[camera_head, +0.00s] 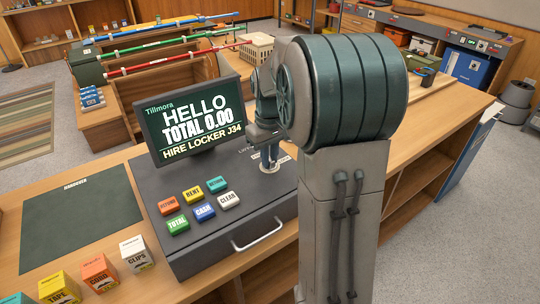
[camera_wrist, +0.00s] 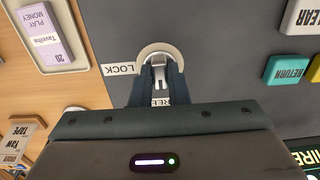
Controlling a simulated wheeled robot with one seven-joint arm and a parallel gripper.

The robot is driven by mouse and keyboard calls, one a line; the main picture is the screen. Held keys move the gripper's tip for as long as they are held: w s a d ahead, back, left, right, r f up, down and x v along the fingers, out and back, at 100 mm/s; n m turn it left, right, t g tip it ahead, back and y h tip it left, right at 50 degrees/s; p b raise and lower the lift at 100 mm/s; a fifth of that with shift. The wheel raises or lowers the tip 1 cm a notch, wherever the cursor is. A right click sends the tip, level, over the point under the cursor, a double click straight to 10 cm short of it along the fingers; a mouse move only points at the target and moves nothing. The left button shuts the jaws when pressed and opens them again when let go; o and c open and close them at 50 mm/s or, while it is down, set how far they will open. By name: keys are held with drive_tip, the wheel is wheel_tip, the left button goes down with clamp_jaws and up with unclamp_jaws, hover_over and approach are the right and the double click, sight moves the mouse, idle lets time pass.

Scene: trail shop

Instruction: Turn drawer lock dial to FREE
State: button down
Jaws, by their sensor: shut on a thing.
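The lock dial (camera_wrist: 158,50) is a pale round plate with a silver lever on the dark grey top of the till. My gripper (camera_wrist: 160,76) is shut on the lever, one finger on each side. The lever lies between the fingers, in line with the FREE label (camera_wrist: 161,101), which my gripper partly covers. The LOCK label (camera_wrist: 120,69) is to the left of the dial in the wrist view. In the head view my gripper (camera_head: 269,159) reaches down to the till top beside the screen. The drawer (camera_head: 230,245) is shut, with a silver handle (camera_head: 258,234).
Coloured till keys (camera_head: 203,212) sit left of the dial in the head view. The screen (camera_head: 195,118) stands close behind, reading HELLO, TOTAL 0.00. Small labelled boxes (camera_head: 100,272) stand on the counter at front left. A dark mat (camera_head: 80,220) lies left of the till.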

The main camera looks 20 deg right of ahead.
drive_tip(key=shift+w+r, duration=0.1)
idle(0.3)
drive_tip(key=c, duration=1.4)
unclamp_jaws()
wheel_tip(320, 180, up, 14)
drive_tip(key=s+a+f+m+t, duration=0.1)
drive_tip(key=s+a+f, duration=0.3)
drive_tip(key=s, duration=0.6)
drive_tip(key=s+a+f+m+t, duration=0.1)
drive_tip(key=s+a+f, duration=0.4)
drive_tip(key=s, duration=0.5)
wheel_tip(320, 180, down, 3)
drive_tip(key=shift+a+r+t, duration=0.15)
drive_tip(key=shift+a+t, duration=0.05)
drive_tip(key=shift+t, duration=0.3)
